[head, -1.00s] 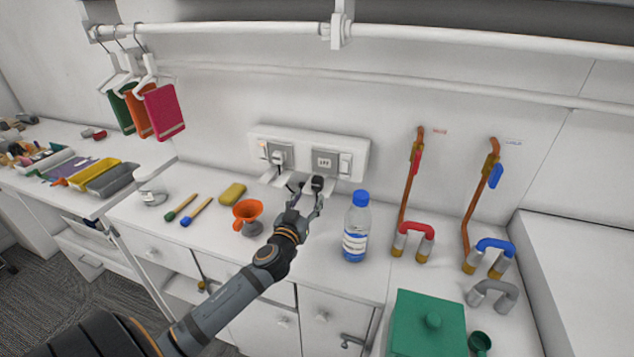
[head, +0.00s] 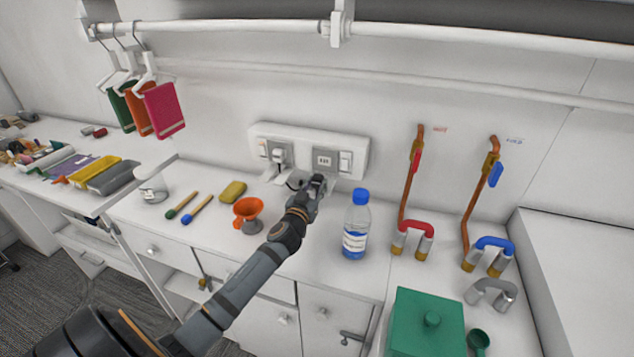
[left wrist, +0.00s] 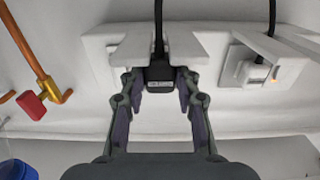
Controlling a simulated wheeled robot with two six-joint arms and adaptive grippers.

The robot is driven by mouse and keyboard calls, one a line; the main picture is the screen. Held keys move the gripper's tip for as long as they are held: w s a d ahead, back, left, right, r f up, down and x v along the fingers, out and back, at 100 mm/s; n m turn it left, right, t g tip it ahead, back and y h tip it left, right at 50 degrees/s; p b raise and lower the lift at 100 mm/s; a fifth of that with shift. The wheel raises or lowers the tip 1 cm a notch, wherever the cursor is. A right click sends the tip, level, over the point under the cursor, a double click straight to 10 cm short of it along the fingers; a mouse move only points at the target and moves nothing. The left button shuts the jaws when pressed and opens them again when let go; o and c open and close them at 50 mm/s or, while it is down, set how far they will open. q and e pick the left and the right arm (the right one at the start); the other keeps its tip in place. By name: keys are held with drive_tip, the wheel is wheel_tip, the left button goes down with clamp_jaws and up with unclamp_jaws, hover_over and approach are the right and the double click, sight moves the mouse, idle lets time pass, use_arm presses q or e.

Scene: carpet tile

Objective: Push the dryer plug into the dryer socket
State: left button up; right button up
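The dryer plug (left wrist: 160,79) is a black block with a black cord, at the slot between the two prongs of a white holder (left wrist: 185,46) in the left wrist view. My left gripper (head: 318,184) is at this plug in the head view and mostly hides it. In the left wrist view its two fingers (left wrist: 160,86) lie close on either side of the plug and appear shut on it. The dryer socket (head: 324,160) is in the right half of the white wall panel, just above the gripper; nothing is plugged into it. My right gripper is not in view.
Another plug (head: 278,156) sits in the panel's left socket. A water bottle (head: 356,228) stands right of my left arm. An orange funnel (head: 248,213) and a yellow sponge (head: 233,191) are to its left.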

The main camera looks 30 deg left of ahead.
sight(315, 176)
use_arm(q)
clamp_jaws()
drive_tip(key=shift+r, duration=0.15)
drive_tip(key=shift+r+p, duration=1.2)
drive_tip(key=shift+r, duration=0.35)
